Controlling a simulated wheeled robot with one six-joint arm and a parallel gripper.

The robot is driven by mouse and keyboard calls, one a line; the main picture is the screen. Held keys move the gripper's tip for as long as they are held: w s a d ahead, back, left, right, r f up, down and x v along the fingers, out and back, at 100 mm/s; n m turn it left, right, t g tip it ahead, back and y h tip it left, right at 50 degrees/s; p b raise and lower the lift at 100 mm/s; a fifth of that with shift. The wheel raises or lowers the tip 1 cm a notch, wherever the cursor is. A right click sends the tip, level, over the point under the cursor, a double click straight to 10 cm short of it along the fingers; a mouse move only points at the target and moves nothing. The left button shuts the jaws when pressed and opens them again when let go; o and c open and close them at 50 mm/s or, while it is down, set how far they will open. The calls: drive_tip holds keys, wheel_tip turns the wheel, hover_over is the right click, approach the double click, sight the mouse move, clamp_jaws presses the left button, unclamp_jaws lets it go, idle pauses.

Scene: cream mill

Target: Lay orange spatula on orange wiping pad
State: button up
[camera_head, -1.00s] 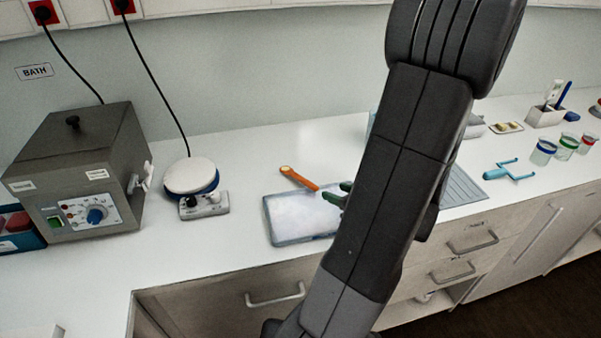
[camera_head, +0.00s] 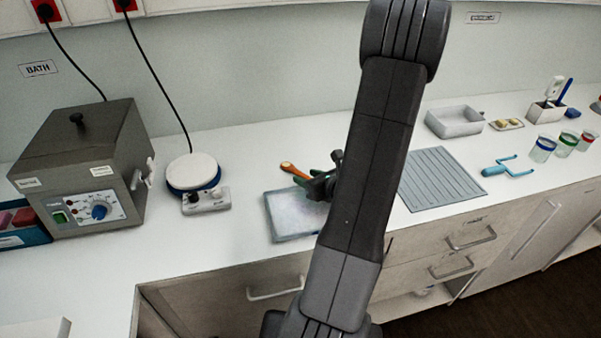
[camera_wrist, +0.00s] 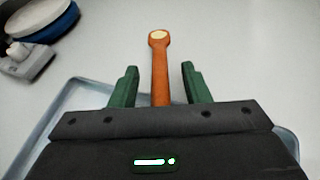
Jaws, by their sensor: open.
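The orange spatula (camera_head: 290,170) lies at the back edge of a pale blue-rimmed tray (camera_head: 283,234) in the head view. In the wrist view the spatula (camera_wrist: 160,68) runs up the middle, its pale round end pointing away from me. My gripper (camera_wrist: 160,84) is open, with one green finger on each side of the spatula's shaft and gaps between. In the head view my gripper (camera_head: 327,182) is over the tray's back right part, partly hidden by my arm. The spatula's near end is hidden by the gripper body. I cannot make out an orange wiping pad.
A white-topped round device (camera_head: 191,171) with a control box (camera_head: 206,201) stands left of the tray. A grey bath (camera_head: 82,160) is farther left. A ribbed grey mat (camera_head: 440,178), a shallow grey bin (camera_head: 455,121) and a blue forked tool (camera_head: 497,170) are right of my arm.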

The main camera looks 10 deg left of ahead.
drive_tip(key=shift+w+a+f, duration=0.2)
drive_tip(key=shift+w+a, duration=0.05)
drive_tip(key=shift+a, duration=0.05)
clamp_jaws()
drive_tip(key=shift+r, duration=0.1)
wheel_tip(320, 180, up, 10)
drive_tip(key=shift+f+p, duration=0.1)
drive_tip(key=shift+p, duration=0.25)
drive_tip(key=w+d+f+m+t+h, duration=0.1)
drive_tip(key=w+d+m+h, duration=0.1)
drive_tip(key=w, duration=0.1)
drive_tip(key=w+d+f+m+t+h, duration=0.1)
drive_tip(key=w+d+m+h, duration=0.1)
drive_tip(key=w+d, duration=0.1)
drive_tip(key=w+d+f+m+t+h, duration=0.1)
drive_tip(key=w+d+m+h, duration=0.1)
drive_tip(key=w+d, duration=0.1)
drive_tip(key=shift+w+d+f+t, duration=0.1)
drive_tip(key=shift+d+f+t, duration=0.05)
drive_tip(key=shift+f+t, duration=0.2)
